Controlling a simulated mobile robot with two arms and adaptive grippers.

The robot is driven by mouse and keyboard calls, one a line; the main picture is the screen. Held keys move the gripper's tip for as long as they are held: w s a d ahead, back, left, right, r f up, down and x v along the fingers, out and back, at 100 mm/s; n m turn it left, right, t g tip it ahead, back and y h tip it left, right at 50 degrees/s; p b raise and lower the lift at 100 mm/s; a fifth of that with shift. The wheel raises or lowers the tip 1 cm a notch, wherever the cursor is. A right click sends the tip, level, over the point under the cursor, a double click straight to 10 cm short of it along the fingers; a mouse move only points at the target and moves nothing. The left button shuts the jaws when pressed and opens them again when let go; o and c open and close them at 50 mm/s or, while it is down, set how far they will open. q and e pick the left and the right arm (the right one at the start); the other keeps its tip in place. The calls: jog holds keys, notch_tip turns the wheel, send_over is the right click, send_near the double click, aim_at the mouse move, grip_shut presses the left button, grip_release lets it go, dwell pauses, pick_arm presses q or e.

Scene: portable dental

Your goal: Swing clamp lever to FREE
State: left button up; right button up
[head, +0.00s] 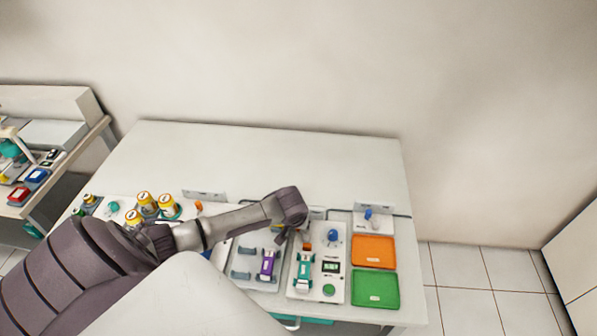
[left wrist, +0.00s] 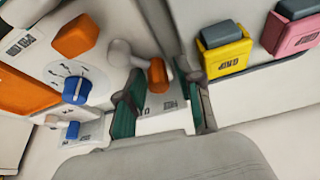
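The clamp lever appears to be the grey lever with an orange grip (left wrist: 158,76) in the left wrist view; its label is too small to read. My left gripper (left wrist: 162,108) is open, one green-padded finger on each side of the orange grip. I cannot tell whether either finger touches it. In the head view my left arm reaches across the bench, and my left gripper (head: 292,236) points down at the back of the white device panel (head: 300,289). My wrist hides the lever there. My right gripper is not in view.
A blue dial knob (left wrist: 75,90) and an orange block (left wrist: 76,37) sit close beside the lever. Yellow (left wrist: 226,52) and pink (left wrist: 292,32) blocks lie to its right. Orange (head: 373,251) and green (head: 375,289) trays stand right of the panel. The bench's back (head: 270,155) is clear.

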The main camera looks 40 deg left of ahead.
pick_arm(q)
jog(key=shift+o, duration=0.2)
jog(key=shift+r, duration=0.15)
jog(key=shift+d+r, duration=0.1)
jog(key=shift+r, duration=0.1)
jog(key=v, duration=1.1)
jog(key=shift+s+r, duration=0.2)
jog(key=shift+s, duration=0.05)
